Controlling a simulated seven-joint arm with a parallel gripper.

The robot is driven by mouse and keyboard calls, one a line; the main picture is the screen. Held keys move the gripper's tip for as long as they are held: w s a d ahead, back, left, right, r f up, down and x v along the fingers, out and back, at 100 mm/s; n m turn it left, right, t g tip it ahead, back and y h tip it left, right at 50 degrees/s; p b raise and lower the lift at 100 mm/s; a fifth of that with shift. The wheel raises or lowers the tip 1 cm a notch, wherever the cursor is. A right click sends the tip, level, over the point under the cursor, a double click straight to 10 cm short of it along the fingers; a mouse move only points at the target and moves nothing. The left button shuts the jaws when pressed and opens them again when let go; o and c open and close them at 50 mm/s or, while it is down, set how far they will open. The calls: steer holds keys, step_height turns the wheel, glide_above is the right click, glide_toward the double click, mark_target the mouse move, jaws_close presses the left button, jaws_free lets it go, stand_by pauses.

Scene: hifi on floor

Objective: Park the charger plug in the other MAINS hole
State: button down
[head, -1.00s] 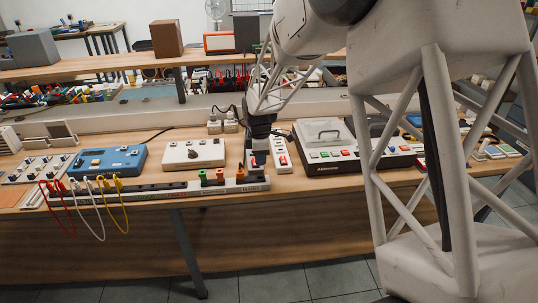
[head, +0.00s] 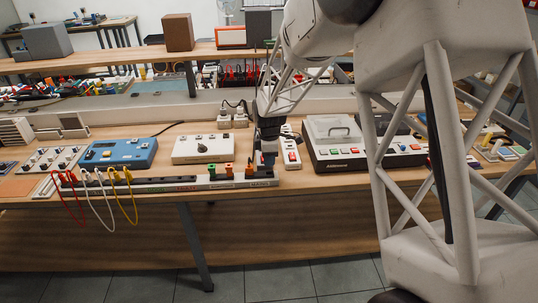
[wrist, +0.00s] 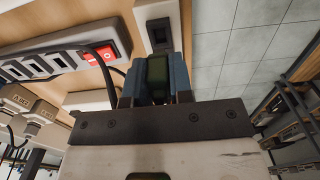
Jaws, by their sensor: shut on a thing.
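My gripper (head: 267,158) points down over the right end of a long white socket rail (head: 190,188) at the table's front edge. In the wrist view its blue fingers (wrist: 156,84) are shut on a dark block, the charger plug (wrist: 157,72). A dark square hole (wrist: 159,32) in the rail's pale top shows just past the plug, uncovered. The plug's lower end is hidden, so I cannot tell whether it is in a hole or above one. The hole labels are too small to read.
A power strip with a red switch (head: 292,155) lies close on the right, with a black cable (wrist: 104,68) near the fingers. A white box (head: 203,150) stands behind the rail.

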steer(key=shift+f, duration=1.15)
steer(key=shift+f, duration=1.05)
stand_by(1.8)
stand_by(0.3)
steer(key=c, duration=0.9)
jaws_free()
steer(key=shift+r, duration=0.1)
steer(key=shift+r, duration=3.8)
steer(key=shift+r, duration=0.25)
steer(key=shift+r, duration=2.25)
